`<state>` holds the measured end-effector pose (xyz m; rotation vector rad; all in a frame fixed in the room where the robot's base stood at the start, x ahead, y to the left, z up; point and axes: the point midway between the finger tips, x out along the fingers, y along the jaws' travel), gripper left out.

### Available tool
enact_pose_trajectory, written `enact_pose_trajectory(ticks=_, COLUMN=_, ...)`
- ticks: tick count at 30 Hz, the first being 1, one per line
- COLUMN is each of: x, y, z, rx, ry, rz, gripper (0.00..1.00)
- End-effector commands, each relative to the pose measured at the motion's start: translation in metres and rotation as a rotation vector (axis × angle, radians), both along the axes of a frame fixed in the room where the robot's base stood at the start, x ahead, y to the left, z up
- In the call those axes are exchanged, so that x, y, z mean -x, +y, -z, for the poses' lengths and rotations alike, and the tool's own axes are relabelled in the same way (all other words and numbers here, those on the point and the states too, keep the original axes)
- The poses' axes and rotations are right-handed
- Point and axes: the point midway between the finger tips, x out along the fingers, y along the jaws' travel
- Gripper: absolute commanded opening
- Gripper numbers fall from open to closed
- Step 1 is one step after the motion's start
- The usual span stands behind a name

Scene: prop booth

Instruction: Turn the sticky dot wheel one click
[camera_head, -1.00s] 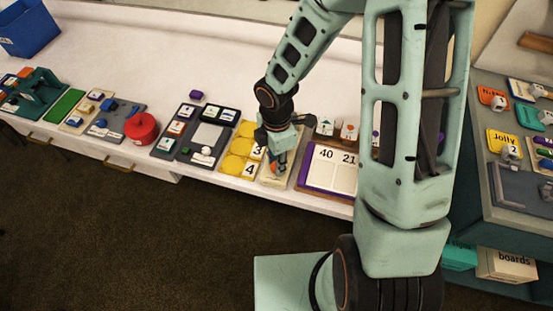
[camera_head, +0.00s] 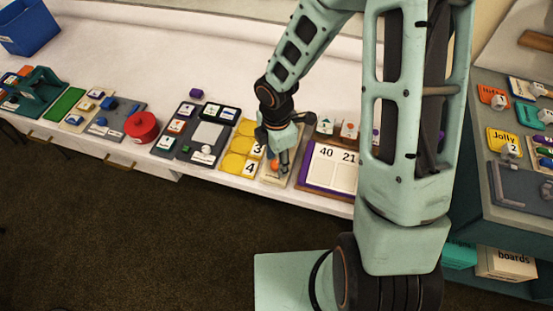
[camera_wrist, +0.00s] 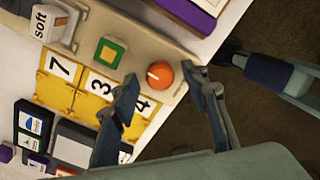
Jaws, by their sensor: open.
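An orange round knob with a white mark, which I take as the sticky dot wheel (camera_wrist: 159,75), sits on a beige board (camera_wrist: 176,52). It also shows in the head view (camera_head: 275,166), partly covered by my gripper. My gripper (camera_wrist: 162,77) is open, with one fingertip on each side of the wheel in the wrist view. I cannot tell whether either finger touches it. In the head view my gripper (camera_head: 281,160) is low over the board.
Yellow number cards (camera_head: 238,146) lie left of the board. A purple-edged board reading 40 and 21 (camera_head: 332,166) stands close on the right. A red round object (camera_head: 141,127) is farther left. The table's rear is clear.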

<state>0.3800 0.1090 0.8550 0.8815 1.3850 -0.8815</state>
Motion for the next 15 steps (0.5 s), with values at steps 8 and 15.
enact_pose_trajectory(ticks=8, x=-0.002, y=-0.001, z=-0.033, rx=-0.001, ry=-0.006, rz=0.004, gripper=0.42)
enact_pose_trajectory(ticks=15, x=-0.002, y=-0.001, z=-0.081, rx=0.000, ry=-0.007, rz=0.002, gripper=0.42)
